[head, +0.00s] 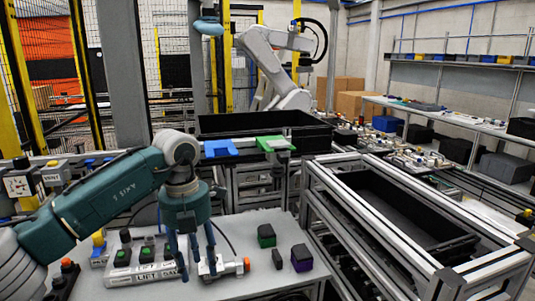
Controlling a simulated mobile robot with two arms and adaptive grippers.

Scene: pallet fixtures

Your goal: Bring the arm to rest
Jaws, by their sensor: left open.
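My left arm (110,195) comes in from the left, bent at the elbow, with its wrist pointing down over the grey table (240,228). My left gripper (197,268) is open, its fingers pointing down at the front of the table. Its fingers are beside or around a small pale fitting with an orange end (246,265); I cannot tell whether they touch it. The fingertips partly cover a control box labelled LIFT (150,272). My right gripper is not in view.
A green-topped block (266,236), a purple block (301,258) and a small dark block (277,258) lie to the right. A framed stand with a black tray (400,215) stands right of the table. Black bins (262,125) and a white robot arm (270,65) are behind.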

